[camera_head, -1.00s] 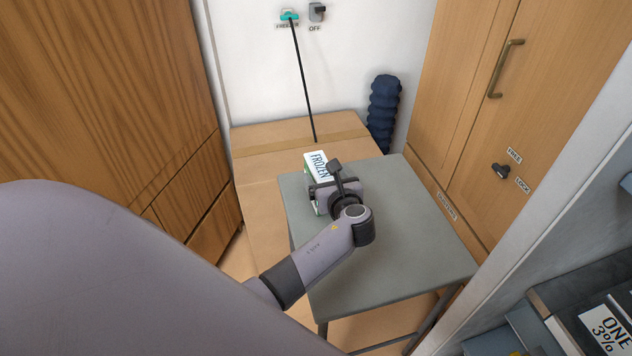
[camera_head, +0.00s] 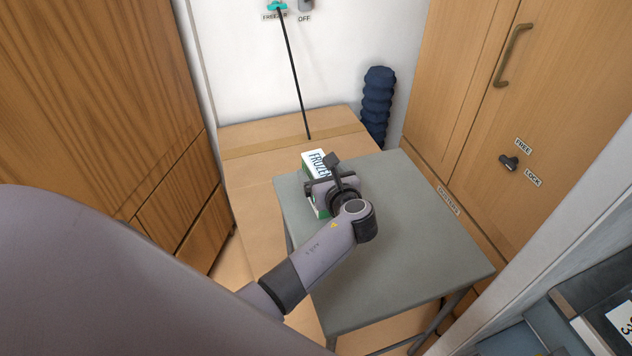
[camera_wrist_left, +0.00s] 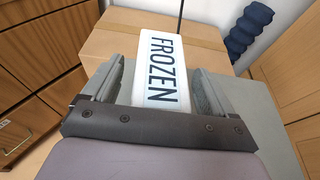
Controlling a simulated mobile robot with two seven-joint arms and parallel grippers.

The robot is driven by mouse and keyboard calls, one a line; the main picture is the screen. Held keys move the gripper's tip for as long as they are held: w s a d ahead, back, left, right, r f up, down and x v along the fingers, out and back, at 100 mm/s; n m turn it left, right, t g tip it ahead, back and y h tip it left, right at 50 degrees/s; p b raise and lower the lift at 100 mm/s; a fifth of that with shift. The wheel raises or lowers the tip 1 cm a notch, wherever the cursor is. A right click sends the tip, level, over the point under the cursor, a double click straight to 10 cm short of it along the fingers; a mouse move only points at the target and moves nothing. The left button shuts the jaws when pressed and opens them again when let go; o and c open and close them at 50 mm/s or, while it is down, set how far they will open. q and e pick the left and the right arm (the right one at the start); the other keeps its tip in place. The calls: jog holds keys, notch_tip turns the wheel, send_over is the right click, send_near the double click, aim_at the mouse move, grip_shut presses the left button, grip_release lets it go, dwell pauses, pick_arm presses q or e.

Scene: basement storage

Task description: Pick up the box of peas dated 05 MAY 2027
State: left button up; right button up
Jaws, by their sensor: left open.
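A white box with green sides, marked FROZEN (camera_head: 315,162), stands at the far left edge of a grey table (camera_head: 410,250). It also shows in the left wrist view (camera_wrist_left: 162,62), between the two fingers. No date and no word peas can be read on it. My left gripper (camera_head: 322,184) is open, with its fingers on either side of the box. In the left wrist view the left gripper (camera_wrist_left: 152,95) has the box between its jaws, with a gap at least on the right side. The gripper hides part of the box. My right gripper is not in view.
A large cardboard box (camera_head: 260,165) stands behind and left of the table. A dark blue rolled item (camera_head: 377,105) leans at the wall. Wooden cabinets stand left (camera_head: 100,110) and right (camera_head: 480,110). The table's right part is bare.

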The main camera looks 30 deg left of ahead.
pick_arm(q)
jog(key=shift+r, duration=0.1)
grip_shut()
dwell(0.3)
